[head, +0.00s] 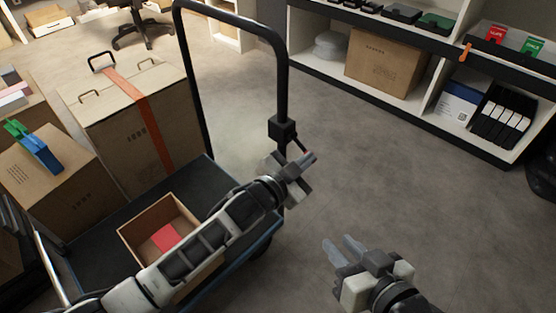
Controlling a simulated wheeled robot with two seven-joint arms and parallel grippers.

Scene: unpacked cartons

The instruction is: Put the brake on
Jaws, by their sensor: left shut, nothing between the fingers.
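A dark platform cart (95,247) stands at the left with a tall black push handle (238,22). A black block (282,130) is fixed on the right post of the handle. My right gripper (337,241) is open and empty over the floor, lower right.
An open carton (133,232) with a red item (166,237) lies on the cart under my left arm. A large strapped carton (110,125) and a smaller carton (75,185) stand at left. A shelf unit (410,102) lines the back right. The middle floor is clear.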

